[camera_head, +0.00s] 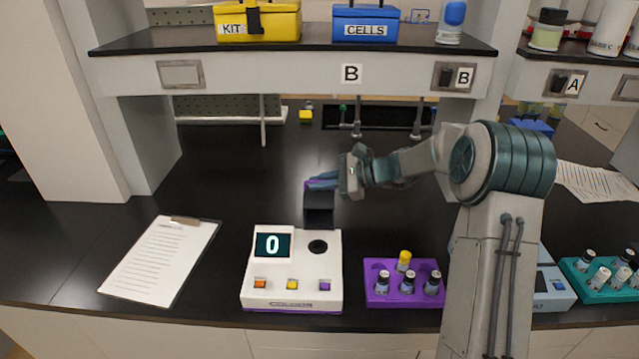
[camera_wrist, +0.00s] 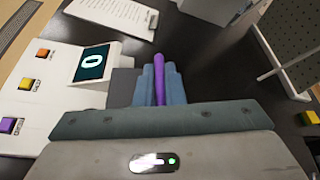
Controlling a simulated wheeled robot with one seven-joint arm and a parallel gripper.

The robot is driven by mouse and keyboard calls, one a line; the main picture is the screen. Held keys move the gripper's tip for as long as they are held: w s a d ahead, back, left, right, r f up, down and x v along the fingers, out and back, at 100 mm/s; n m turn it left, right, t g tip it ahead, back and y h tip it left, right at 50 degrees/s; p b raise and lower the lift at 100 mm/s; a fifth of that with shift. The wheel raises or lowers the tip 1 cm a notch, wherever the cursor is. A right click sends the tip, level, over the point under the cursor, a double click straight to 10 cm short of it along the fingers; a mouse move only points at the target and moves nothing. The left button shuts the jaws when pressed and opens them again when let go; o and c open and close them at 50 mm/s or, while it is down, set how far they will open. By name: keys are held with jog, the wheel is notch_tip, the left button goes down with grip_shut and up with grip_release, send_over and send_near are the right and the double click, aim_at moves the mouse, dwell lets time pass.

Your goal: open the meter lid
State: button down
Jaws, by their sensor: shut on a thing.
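The meter (camera_head: 291,292) is a white box at the front of the bench, its screen reading 0. It also shows in the wrist view (camera_wrist: 45,70). Its round black well (camera_head: 318,247) is uncovered. The black lid (camera_head: 319,207) stands raised behind the well, at the meter's back edge. My gripper (camera_head: 322,181) is at the top of the lid, its blue fingers closed around a thin purple bar (camera_wrist: 159,65). The bar lies at the lid's upper edge; the fingers hide how it joins the lid. Part of the dark lid shows beside the fingers in the wrist view (camera_wrist: 121,88).
A purple rack (camera_head: 375,297) with several vials stands right of the meter. A clipboard (camera_head: 150,270) lies to the left. A shelf (camera_head: 300,72) with a yellow kit box and a blue cells box spans above. The bench behind the lid is mostly clear.

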jog(key=c, duration=1.5)
grip_release()
jog(key=b+v, duration=0.2)
jog(key=v, duration=1.2)
jog(key=shift+w+b, duration=0.1)
jog(key=shift+b, duration=0.3)
